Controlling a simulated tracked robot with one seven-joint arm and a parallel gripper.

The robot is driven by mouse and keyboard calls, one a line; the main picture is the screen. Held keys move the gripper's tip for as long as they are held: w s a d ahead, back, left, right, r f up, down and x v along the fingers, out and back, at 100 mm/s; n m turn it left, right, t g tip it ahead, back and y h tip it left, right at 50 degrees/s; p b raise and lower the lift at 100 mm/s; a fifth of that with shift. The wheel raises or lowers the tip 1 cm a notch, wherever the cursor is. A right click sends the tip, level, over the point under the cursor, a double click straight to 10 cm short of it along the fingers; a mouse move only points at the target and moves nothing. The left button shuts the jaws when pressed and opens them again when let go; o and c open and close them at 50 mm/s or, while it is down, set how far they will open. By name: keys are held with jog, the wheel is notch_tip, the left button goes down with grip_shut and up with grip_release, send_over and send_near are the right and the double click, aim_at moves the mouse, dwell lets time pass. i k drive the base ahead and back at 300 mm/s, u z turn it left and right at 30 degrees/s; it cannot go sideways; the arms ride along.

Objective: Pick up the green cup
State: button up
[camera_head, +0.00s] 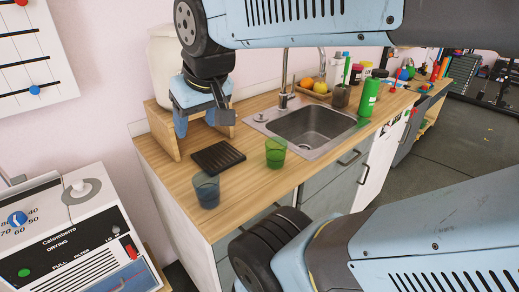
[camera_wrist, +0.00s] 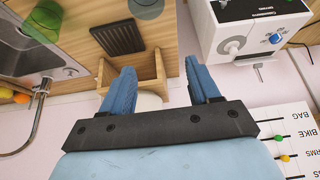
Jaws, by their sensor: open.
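The green cup (camera_head: 276,152) is translucent and stands upright on the wooden counter (camera_head: 247,183), just in front of the sink's left corner. In the wrist view the green cup (camera_wrist: 45,18) shows at the upper left, well outside my fingers. My gripper (camera_head: 196,124) is open and empty, above the back of the counter by a wooden stand, to the left of and behind the green cup. In the wrist view my gripper (camera_wrist: 160,68) has its two blue fingers spread apart, with nothing held between them.
A blue cup (camera_head: 207,190) stands near the counter's left front. A black ribbed rack (camera_head: 218,157) lies between the cups and the wooden stand (camera_head: 162,131). The sink (camera_head: 318,123) with its tall faucet is right of the green cup. A green bottle (camera_head: 370,97) stands beyond it.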

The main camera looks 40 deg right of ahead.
aim_at(276, 147)
jog(key=z, duration=0.1)
jog(key=k, duration=0.5)
jog(key=z, duration=1.65)
jog(key=k, duration=1.5)
jog(key=u, duration=0.5)
jog(key=i, duration=1)
jog(key=u, duration=0.05)
